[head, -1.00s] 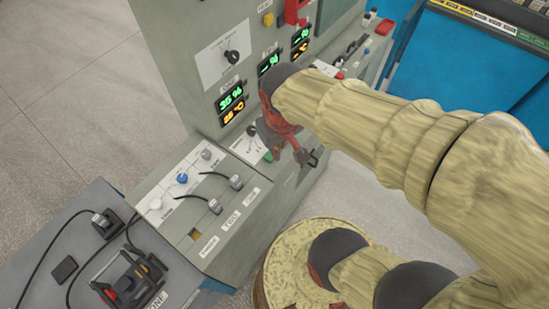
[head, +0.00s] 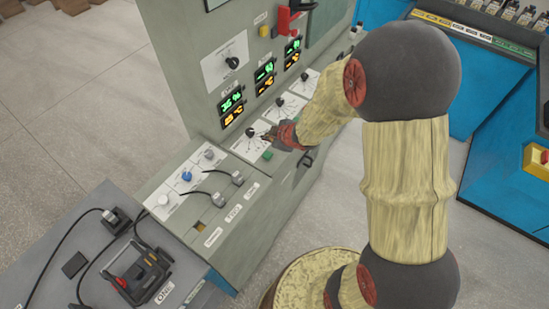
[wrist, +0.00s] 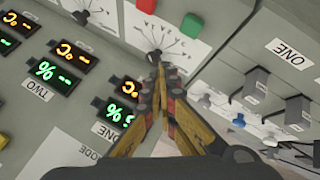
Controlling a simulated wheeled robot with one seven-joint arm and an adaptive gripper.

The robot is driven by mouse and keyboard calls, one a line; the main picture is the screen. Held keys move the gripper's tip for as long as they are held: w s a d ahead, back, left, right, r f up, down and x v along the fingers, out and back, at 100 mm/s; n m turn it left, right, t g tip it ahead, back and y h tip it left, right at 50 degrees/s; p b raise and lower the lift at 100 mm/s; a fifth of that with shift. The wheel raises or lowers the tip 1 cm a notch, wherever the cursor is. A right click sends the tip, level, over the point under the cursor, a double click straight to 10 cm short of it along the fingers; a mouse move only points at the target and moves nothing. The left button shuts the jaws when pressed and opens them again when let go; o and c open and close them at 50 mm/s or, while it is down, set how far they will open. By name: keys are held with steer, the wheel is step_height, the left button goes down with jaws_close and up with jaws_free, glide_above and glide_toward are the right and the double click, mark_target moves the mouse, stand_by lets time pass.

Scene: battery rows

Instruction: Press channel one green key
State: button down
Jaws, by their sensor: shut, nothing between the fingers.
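The green key (head: 267,155) sits on the lower edge of the channel one panel, below its dial (head: 250,131). In the wrist view, which sees the panel upside down, the green key (wrist: 192,25) is beyond my fingertips, up and to the right, and untouched. My gripper (head: 268,138) is shut and empty. In the wrist view its fingertips (wrist: 161,72) overlap the foot of the channel one dial (wrist: 153,56); whether they touch the panel is unclear. A red key (wrist: 147,5) is partly cut off at the top of the wrist view.
Lit displays (head: 231,102) stand above the dials. Left of the panel, a sloped console (head: 200,205) carries knobs and cabled plugs. A black-and-red device (head: 138,275) sits on the bench at lower left. A blue cabinet (head: 480,80) stands at the right.

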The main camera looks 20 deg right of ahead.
mark_target(266, 156)
steer(key=shift+w+a+r+n+y, duration=0.3)
steer(key=shift+w+a+r, duration=0.15)
steer(key=shift+a+r, duration=0.1)
steer(key=shift+f, duration=0.2)
step_height(266, 156, down, 9)
steer(key=b, duration=0.8)
steer(key=shift+r, duration=0.2)
stand_by(0.8)
steer(key=shift+f+b, duration=0.4)
steer(key=shift+f+b, duration=0.35)
steer(key=shift+f, duration=0.1)
stand_by(0.6)
steer(key=shift+r, duration=0.1)
steer(key=shift+r+p, duration=0.75)
steer(key=shift+p, duration=0.1)
